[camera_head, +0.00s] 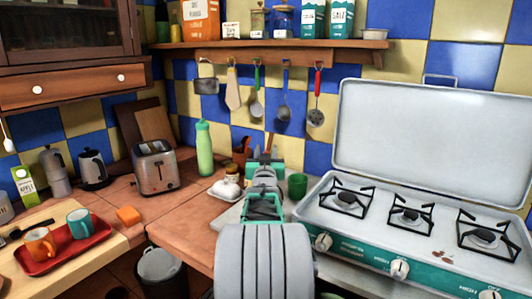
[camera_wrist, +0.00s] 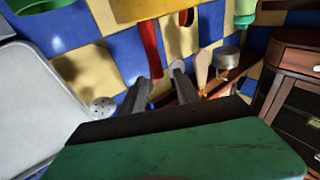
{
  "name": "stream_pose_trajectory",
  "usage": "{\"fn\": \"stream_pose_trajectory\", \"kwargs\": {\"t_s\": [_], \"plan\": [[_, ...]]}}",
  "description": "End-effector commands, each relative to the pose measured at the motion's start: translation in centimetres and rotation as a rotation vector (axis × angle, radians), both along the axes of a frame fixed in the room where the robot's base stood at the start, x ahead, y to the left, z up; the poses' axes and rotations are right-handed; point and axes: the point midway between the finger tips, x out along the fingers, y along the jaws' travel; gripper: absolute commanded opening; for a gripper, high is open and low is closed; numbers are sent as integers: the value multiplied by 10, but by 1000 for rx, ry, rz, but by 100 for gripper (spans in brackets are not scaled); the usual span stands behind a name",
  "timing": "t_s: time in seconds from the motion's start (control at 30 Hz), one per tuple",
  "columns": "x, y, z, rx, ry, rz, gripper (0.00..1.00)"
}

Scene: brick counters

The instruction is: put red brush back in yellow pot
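The wrist view is upside down. The yellow pot (camera_wrist: 140,9) is cut off by its top edge. A red handle, likely the red brush (camera_wrist: 148,42), runs from the pot's edge toward my fingers; I cannot tell whether it stands in the pot or in front of it. My gripper (camera_wrist: 159,76) is open, its two dark fingers apart with nothing visible gripped. The red handle's end lies close to the left fingertip; contact is unclear. In the head view my arm reaches over the counter's back and hides the yellow pot.
The open gas stove (camera_head: 400,215) stands right of my arm. A green cup (camera_head: 297,186) is beside my arm, and a green bottle (camera_head: 204,148) stands to the left. A toaster (camera_head: 156,168) is farther left. Utensils, including a skimmer (camera_head: 316,116), hang on the tiled wall.

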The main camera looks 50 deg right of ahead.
Motion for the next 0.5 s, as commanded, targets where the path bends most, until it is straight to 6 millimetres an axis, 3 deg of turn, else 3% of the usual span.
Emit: {"fn": "stream_pose_trajectory", "kwargs": {"t_s": [0.23,0.5], "plan": [[-6,8,-1,0,0,0,38],[-37,50,-10,-1,-1,0,38]]}}
